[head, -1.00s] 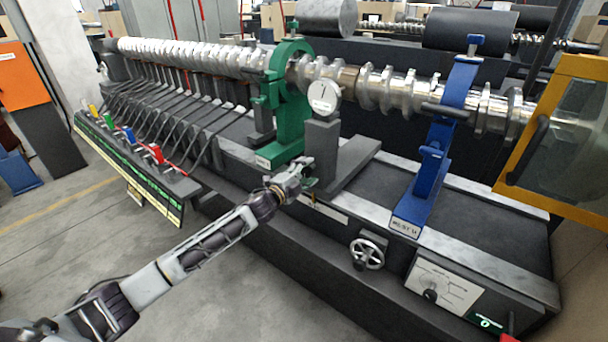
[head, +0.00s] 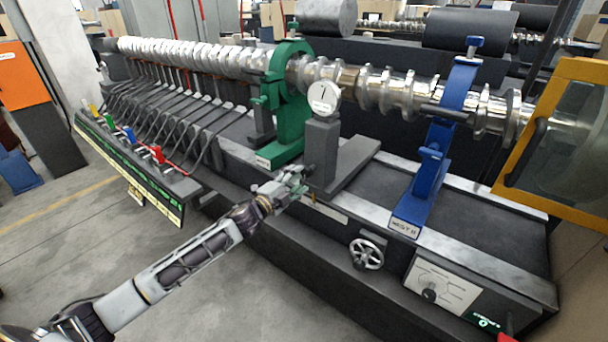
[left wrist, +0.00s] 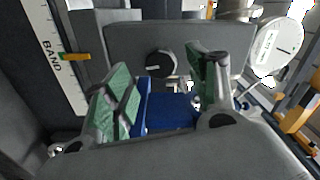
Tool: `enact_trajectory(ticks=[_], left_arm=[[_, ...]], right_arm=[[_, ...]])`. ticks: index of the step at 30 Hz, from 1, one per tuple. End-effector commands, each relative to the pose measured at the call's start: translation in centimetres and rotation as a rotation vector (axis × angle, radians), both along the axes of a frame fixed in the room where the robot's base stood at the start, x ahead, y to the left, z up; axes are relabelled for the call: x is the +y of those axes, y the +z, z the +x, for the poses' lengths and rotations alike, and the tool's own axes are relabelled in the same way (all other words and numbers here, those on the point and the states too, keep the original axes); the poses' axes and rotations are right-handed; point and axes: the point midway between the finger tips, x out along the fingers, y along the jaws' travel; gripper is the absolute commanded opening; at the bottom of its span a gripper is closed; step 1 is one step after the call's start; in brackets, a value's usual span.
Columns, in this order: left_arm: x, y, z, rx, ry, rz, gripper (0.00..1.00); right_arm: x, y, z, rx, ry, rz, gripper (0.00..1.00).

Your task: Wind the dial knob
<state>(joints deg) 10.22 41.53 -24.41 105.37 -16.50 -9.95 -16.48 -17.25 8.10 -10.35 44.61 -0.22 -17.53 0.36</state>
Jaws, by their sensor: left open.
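The dial gauge (head: 323,98) has a round white face and sits on top of a grey block stand (head: 321,150). It also shows at the upper right of the left wrist view (left wrist: 278,48). In that view a round black knob (left wrist: 160,64) sits on the side of the grey stand. My left gripper (left wrist: 161,80) is open and empty, its green-padded fingers apart, with the knob between and beyond them in the picture. In the head view my left gripper (head: 292,182) is low beside the stand; the knob is hidden there. My right gripper is out of view.
A green ring rest (head: 289,110) stands left of the dial, and a blue rest (head: 436,150) stands to the right. A crankshaft (head: 380,90) runs above. A handwheel (head: 366,253) and a control panel knob (head: 429,295) are on the machine front. Floor space is clear at lower left.

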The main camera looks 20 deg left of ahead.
Motion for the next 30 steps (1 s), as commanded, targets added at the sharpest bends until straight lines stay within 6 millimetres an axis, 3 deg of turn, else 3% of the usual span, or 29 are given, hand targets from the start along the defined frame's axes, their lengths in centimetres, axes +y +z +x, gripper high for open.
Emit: enact_trajectory(ticks=[8,20,26,30], left_arm=[[0.4,0.0,-1.3,0.0,-0.001,0.0,0.58],[0.6,-0.1,-1.3,0.004,0.002,-0.002,0.58],[1.9,-2.3,-0.9,0.059,0.038,-0.033,0.58],[3.8,-6.0,-0.7,0.146,0.093,-0.08,0.58]], right_arm=[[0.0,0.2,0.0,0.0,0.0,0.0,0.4],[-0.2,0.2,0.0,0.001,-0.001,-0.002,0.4],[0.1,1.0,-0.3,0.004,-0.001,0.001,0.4],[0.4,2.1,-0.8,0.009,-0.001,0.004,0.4]])
